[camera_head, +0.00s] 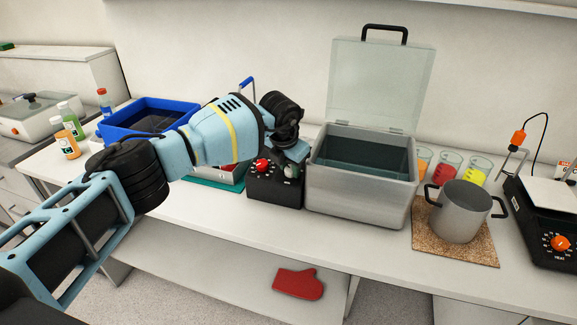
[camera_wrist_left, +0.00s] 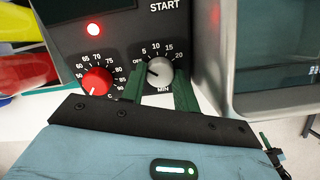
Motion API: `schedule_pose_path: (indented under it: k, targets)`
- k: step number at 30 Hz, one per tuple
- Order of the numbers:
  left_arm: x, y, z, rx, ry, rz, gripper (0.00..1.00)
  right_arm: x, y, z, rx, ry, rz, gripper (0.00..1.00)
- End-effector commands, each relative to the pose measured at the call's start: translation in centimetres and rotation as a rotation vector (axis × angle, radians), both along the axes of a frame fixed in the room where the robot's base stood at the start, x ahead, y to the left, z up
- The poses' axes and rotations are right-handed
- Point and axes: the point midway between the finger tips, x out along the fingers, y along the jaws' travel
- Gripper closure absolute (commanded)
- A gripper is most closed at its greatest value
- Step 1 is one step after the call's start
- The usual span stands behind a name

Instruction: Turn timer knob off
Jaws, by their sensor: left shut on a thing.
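The timer knob (camera_wrist_left: 159,72) is the grey dial on the black control box (camera_head: 262,188), with minute marks around it and "MIN" below. In the left wrist view its dark pointer line points up and left, near the OFF mark. My left gripper (camera_wrist_left: 158,84) has its green fingers on either side of the knob and is shut on it. In the head view the left gripper (camera_head: 291,168) is at the front of the box, and the knob is partly hidden there. A red temperature knob (camera_wrist_left: 97,81) is left of the timer knob. My right gripper is not in view.
A lit red lamp (camera_wrist_left: 94,30) is above the red knob. The grey water bath (camera_head: 355,190) with its clear lid raised stands close at the right. A steel pot (camera_head: 460,212) stands on a cork mat. A blue tub (camera_head: 125,116) is at the left.

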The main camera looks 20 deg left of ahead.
Motion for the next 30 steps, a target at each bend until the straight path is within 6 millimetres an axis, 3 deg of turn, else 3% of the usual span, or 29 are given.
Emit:
schedule_pose_path:
  k: [12, 28, 29, 30]
  targets:
    - [0.01, -0.05, 0.04, -0.045, 0.002, 0.168, 0.93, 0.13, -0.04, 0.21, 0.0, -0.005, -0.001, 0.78]
    - [0.01, -0.04, 0.02, -0.05, 0.002, 0.188, 0.93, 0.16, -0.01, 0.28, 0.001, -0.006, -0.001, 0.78]
    - [0.01, -0.04, 0.02, -0.05, 0.002, 0.188, 0.66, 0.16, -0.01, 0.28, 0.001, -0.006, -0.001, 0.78]
    - [0.01, -0.04, 0.02, -0.05, 0.002, 0.188, 0.61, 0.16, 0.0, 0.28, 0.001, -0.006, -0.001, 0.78]
